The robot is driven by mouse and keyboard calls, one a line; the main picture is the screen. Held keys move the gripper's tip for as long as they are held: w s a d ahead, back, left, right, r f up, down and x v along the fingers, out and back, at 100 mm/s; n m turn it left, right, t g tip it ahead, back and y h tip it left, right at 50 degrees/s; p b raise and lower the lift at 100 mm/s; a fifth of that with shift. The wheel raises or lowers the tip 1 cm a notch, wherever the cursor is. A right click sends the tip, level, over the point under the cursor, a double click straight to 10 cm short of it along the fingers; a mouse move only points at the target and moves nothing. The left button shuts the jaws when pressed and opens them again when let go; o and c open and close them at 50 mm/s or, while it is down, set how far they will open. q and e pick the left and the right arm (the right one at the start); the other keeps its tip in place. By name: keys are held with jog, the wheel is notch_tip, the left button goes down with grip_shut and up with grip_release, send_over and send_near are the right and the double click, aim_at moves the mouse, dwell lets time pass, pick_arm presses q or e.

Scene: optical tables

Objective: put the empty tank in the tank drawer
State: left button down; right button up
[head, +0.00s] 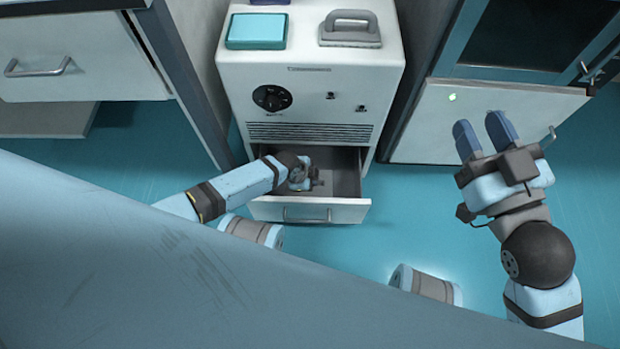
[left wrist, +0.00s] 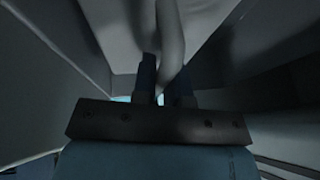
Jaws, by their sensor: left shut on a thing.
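The tank drawer (head: 318,211) is pulled open at the bottom of the white machine (head: 311,88). My left gripper (head: 306,180) reaches down into the drawer, behind its front. In the left wrist view it is shut on a pale, curved bar (left wrist: 170,45), which looks like the tank's handle. The tank's body is hidden or too dark to tell apart, so I cannot tell whether it rests on the drawer floor. My right gripper (head: 483,129) is open and empty, over the floor at the right.
A teal box (head: 256,31) and a grey object with a handle (head: 350,29) sit on top of the machine. A cabinet with a drawer (head: 72,50) stands at the left. A cabinet door (head: 480,118) is at the right. Teal floor (head: 350,260) is clear before the drawer.

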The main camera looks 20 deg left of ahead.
pick_arm(q)
jog(key=c, duration=1.1)
grip_release()
jog(key=shift+f, duration=0.15)
jog(key=shift+c, duration=0.2)
pick_arm(e)
jog(key=shift+f, duration=0.1)
